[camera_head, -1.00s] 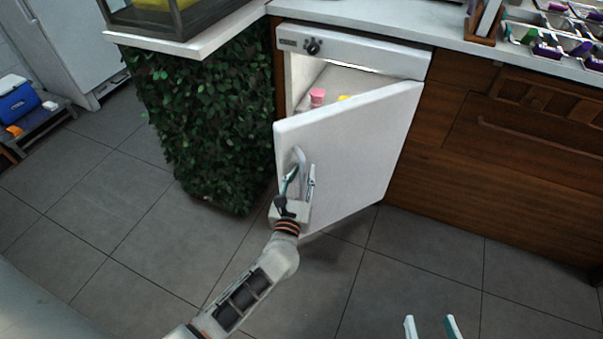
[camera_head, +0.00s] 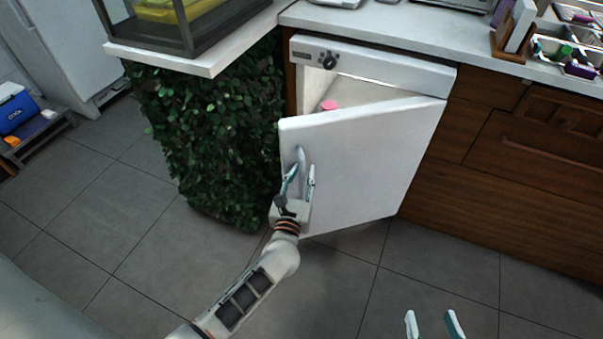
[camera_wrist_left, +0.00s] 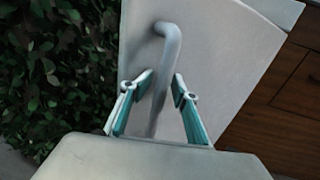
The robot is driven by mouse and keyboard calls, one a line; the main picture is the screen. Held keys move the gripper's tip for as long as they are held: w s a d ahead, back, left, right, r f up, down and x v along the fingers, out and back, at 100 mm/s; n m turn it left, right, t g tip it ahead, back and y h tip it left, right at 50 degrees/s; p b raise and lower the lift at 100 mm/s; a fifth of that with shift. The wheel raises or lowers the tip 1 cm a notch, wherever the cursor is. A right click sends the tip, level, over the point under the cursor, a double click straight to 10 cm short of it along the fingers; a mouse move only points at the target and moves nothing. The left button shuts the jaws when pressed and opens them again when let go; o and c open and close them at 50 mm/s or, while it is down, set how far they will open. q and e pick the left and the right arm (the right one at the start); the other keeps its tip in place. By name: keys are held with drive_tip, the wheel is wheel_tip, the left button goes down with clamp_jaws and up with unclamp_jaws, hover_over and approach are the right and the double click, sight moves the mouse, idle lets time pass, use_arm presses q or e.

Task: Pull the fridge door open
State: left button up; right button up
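The white fridge door (camera_head: 375,155) stands partly open, hinged at its right side. Its curved grey handle (camera_head: 301,157) is near the free left edge. My left gripper (camera_head: 299,178) is at the handle. In the left wrist view, the handle (camera_wrist_left: 168,45) passes between the two teal fingers of this gripper (camera_wrist_left: 163,88), which stand apart with gaps beside the handle. My right gripper (camera_head: 432,316) is open and empty at the bottom edge of the head view, away from the door.
A pink-topped item (camera_head: 329,105) shows inside the fridge (camera_head: 372,64). A leafy panel (camera_head: 215,140) stands close left of the door, and wooden drawers (camera_head: 520,190) are on the right. The tiled floor (camera_head: 340,270) before the door is clear.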

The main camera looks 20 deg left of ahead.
use_arm(q)
drive_tip(key=shift+w+a, duration=0.25)
drive_tip(key=shift+w, duration=0.05)
use_arm(e)
drive_tip(key=shift+w+a, duration=0.25)
drive_tip(key=shift+w, duration=0.05)
use_arm(q)
drive_tip(key=shift+s, duration=0.1)
drive_tip(key=shift+s+d, duration=0.35)
drive_tip(key=shift+s, duration=0.35)
drive_tip(key=shift+s+d, duration=0.35)
drive_tip(key=shift+s, duration=0.35)
drive_tip(key=s, duration=0.1)
drive_tip(key=s+d, duration=0.1)
drive_tip(key=s, duration=0.1)
drive_tip(key=s+d, duration=0.1)
drive_tip(key=s, duration=0.1)
drive_tip(key=shift+s+d+f, duration=0.15)
drive_tip(key=shift+s+d, duration=0.05)
use_arm(e)
drive_tip(key=shift+w+r, duration=0.15)
drive_tip(key=shift+r, duration=0.45)
